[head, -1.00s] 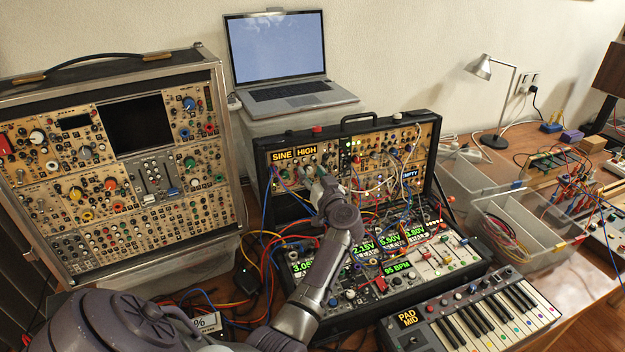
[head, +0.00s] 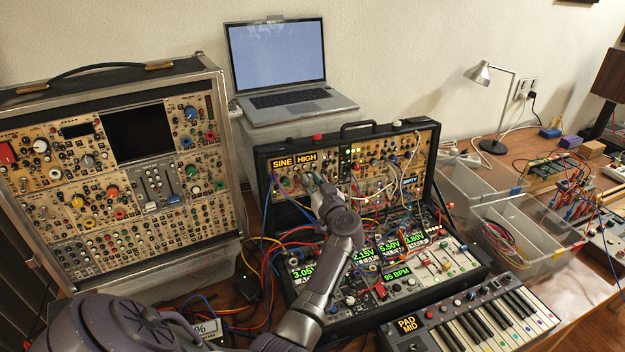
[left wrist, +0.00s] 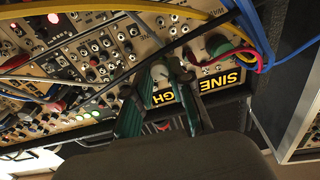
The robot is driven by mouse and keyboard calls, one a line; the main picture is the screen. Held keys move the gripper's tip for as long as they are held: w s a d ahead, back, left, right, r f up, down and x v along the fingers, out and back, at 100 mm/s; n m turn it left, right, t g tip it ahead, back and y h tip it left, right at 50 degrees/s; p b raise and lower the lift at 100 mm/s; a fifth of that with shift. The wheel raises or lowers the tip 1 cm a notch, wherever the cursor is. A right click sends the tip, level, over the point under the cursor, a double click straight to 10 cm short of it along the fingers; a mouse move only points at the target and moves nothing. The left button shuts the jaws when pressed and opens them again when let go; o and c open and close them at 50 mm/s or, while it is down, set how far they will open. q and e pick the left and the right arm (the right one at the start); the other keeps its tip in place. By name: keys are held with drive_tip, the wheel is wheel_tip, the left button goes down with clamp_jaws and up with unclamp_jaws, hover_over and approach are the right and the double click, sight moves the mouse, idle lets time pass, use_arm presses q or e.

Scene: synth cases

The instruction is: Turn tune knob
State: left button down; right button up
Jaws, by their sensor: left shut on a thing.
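The open black modular synth case (head: 350,130) stands on the table in the head view, with yellow SINE and HIGH labels on its upper panel. My left gripper (head: 317,187) reaches that panel just below the labels. In the left wrist view, its two dark green fingers (left wrist: 156,88) are closed around a small grey knob (left wrist: 159,72) beside the HIGH label. The SINE label (left wrist: 219,82) lies to the right of the fingers there. In the head view the gripper and wrist mostly hide the knob. Any lettering naming it is not readable. My right gripper is not in view.
Patch cables (head: 405,185) hang across the panel close to the gripper. A taller synth case (head: 130,65) stands left, a laptop (head: 275,60) behind. A small keyboard (head: 480,320) sits in front, clear bins (head: 520,225) at right. A lamp (head: 493,147) stands behind the bins.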

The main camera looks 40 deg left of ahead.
sight(313, 149)
use_arm(q)
drive_tip(key=n+p, duration=0.1)
drive_tip(key=n, duration=0.2)
drive_tip(key=shift+d+n+g, duration=0.1)
drive_tip(key=shift+n+g, duration=0.2)
drive_tip(key=shift+f+n+p, duration=0.1)
drive_tip(key=shift+n+p, duration=0.2)
drive_tip(key=shift+n, duration=0.3)
drive_tip(key=c, duration=1)
unclamp_jaws()
wheel_tip(313, 149, up, 10)
